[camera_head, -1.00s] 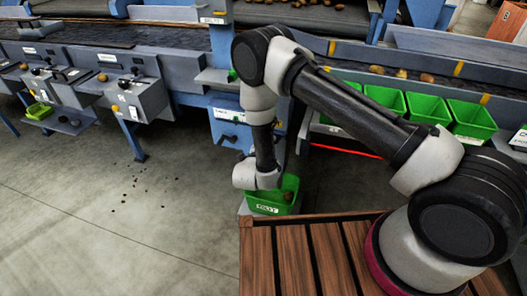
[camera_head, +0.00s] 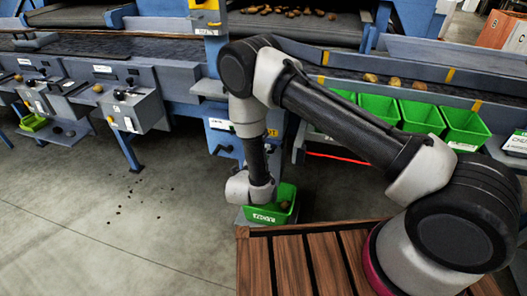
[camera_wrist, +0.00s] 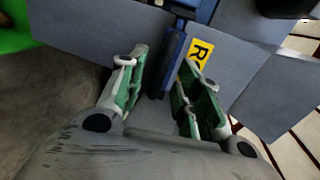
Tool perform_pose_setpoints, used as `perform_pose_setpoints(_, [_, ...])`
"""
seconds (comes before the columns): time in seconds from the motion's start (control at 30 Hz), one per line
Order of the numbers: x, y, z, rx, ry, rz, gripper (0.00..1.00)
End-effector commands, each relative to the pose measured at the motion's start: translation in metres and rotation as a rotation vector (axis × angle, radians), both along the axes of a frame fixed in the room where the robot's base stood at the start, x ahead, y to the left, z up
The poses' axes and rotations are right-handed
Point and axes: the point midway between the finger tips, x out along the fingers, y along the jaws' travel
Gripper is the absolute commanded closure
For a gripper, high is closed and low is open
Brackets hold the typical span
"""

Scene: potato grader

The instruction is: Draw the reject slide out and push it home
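In the wrist view my gripper (camera_wrist: 164,62) is open, with its two green-padded fingers spread. A narrow blue upright bar (camera_wrist: 173,55) shows between and beyond the fingertips; I cannot tell whether they touch it. Beside it is a grey-blue panel (camera_wrist: 240,75) with a yellow label (camera_wrist: 200,52) starting with "R", partly hidden by the right finger. I cannot tell for sure which part is the reject slide or how far out it stands. In the head view my wrist hides the fingers, beside a green bin (camera_head: 285,192) with a white label.
The green bin's edge also shows in the wrist view (camera_wrist: 14,38). Several green bins (camera_head: 420,115) line the grader at right. Grey control boxes (camera_head: 138,110) stand at left. A slatted wooden surface (camera_head: 300,265) lies in front. The concrete floor at lower left is open, with dark bits scattered.

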Motion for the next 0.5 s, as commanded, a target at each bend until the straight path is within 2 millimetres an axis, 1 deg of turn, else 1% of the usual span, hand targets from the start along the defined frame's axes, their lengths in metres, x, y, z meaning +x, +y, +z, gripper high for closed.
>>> perform_pose_setpoints(0.03, [-0.011, 0.006, 0.002, 0.000, 0.001, 0.006, 0.66])
perform_pose_setpoints(0.1, [-0.026, 0.012, 0.006, -0.001, 0.002, 0.007, 0.66])
perform_pose_setpoints(0.3, [-0.064, 0.025, 0.015, 0.000, 0.000, 0.005, 0.66])
perform_pose_setpoints(0.4, [-0.076, 0.030, 0.019, 0.000, -0.001, 0.004, 0.66])
perform_pose_setpoints(0.5, [-0.083, 0.031, 0.020, 0.000, -0.001, 0.002, 0.66])
